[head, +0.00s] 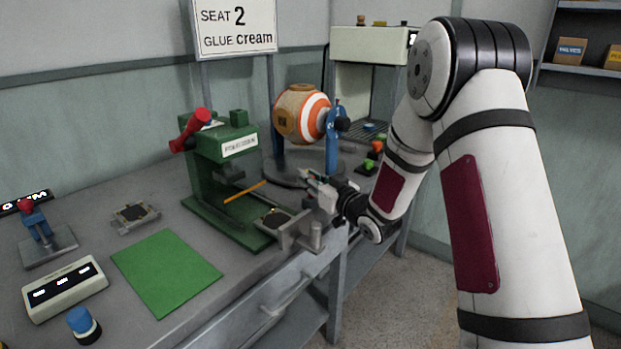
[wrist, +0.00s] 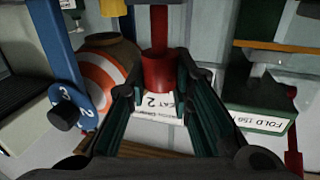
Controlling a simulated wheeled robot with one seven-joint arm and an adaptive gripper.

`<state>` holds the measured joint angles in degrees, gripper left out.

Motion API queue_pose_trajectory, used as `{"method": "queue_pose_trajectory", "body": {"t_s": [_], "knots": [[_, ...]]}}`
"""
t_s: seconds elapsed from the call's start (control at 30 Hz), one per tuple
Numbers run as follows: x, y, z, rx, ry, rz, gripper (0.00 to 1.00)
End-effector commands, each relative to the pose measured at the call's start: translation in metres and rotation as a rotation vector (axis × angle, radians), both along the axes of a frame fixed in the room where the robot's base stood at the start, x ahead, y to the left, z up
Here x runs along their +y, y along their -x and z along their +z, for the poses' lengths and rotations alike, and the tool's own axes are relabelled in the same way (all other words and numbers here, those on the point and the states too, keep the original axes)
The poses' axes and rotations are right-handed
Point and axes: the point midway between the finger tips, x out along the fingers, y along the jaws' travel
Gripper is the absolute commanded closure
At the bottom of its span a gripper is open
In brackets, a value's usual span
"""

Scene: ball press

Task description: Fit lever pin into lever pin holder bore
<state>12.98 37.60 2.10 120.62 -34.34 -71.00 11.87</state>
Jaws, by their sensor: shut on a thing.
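My gripper (head: 322,190) is at the centre of the head view, over the bench's right edge and right of the green press (head: 222,165). In the wrist view its dark teal fingers (wrist: 160,82) are closed on a red cylinder with a thin stem, which I take to be the lever pin (wrist: 158,70). In the head view the held piece is too small to make out. A grey metal bracket (head: 298,232) stands at the bench edge below my gripper. I cannot tell which part is the lever pin holder, and no bore is visible.
An orange-and-white striped ball (head: 301,114) sits on a stand with blue posts behind my gripper. An orange rod (head: 245,192) lies across the press front. A green mat (head: 166,271), a grey display box (head: 65,289) and a blue knob (head: 82,322) are at left.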

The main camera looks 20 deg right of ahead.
Motion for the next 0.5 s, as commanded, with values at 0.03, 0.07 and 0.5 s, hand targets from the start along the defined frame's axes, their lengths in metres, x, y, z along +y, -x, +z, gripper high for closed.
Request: {"method": "queue_pose_trajectory", "body": {"t_s": [0.03, 0.07, 0.5], "knots": [[0.000, 0.000, -0.002, 0.000, 0.000, 0.000, 1.00], [0.000, 0.000, -0.003, 0.000, 0.000, 0.000, 1.00], [0.000, 0.000, -0.013, 0.000, 0.000, 0.000, 1.00]]}}
